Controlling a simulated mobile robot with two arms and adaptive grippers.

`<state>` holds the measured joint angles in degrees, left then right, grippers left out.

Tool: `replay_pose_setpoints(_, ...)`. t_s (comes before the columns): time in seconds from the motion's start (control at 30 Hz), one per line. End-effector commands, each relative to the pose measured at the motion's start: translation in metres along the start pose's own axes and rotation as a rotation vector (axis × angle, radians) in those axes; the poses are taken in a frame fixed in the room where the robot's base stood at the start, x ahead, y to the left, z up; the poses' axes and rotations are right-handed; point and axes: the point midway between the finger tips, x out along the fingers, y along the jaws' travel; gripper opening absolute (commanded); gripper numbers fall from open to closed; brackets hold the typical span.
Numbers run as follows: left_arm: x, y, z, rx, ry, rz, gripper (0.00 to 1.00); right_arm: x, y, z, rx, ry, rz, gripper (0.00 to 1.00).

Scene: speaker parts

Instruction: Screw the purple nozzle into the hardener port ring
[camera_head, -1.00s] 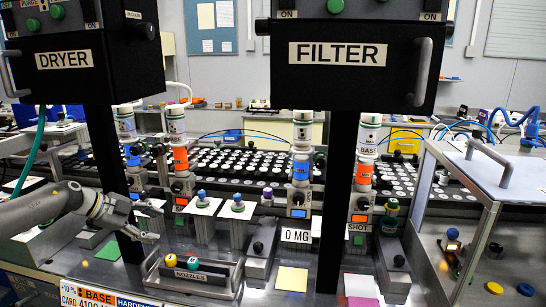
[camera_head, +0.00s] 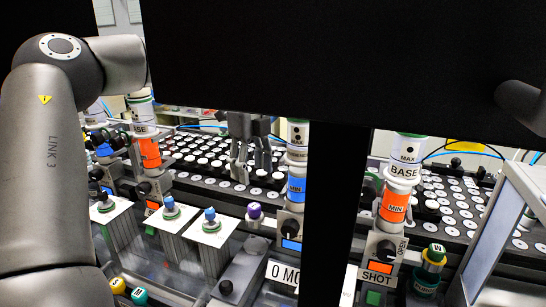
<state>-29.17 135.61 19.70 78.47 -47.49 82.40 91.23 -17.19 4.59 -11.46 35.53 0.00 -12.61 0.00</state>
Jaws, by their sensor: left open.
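A small purple-topped piece (camera_head: 254,211), which looks like the purple nozzle, stands upright left of the white column with the blue MIN label (camera_head: 296,187). That column appears to be the hardener one. Its port ring cannot be made out clearly. My left gripper (camera_head: 254,172) hangs downward behind the purple piece in the picture, over the rows of white-capped vials. Its fingers are apart with nothing visible between them. The black panel hides its upper part. My right gripper is not in view.
A large black panel (camera_head: 330,60) and a black post (camera_head: 334,210) block much of the view. Blue-topped pieces (camera_head: 210,214) stand on white-topped blocks. Yellow (camera_head: 117,285) and teal (camera_head: 139,296) caps sit at lower left. An orange-labelled BASE column (camera_head: 395,207) stands right.

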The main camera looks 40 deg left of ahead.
Motion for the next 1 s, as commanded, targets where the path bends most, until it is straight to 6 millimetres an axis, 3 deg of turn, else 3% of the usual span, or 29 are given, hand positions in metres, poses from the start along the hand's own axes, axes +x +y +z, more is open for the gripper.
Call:
replay_pose_setpoints(0.27, 0.017, 0.001, -0.002, 0.002, -0.012, 0.014, 0.55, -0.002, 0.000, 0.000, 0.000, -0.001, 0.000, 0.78)
replay_pose_setpoints(0.7, 0.090, 0.002, -0.001, 0.003, -0.011, 0.011, 0.55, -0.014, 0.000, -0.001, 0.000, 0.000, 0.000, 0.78)
replay_pose_setpoints(1.0, 0.107, 0.002, -0.001, 0.001, -0.012, 0.009, 0.55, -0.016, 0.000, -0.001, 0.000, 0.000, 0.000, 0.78)
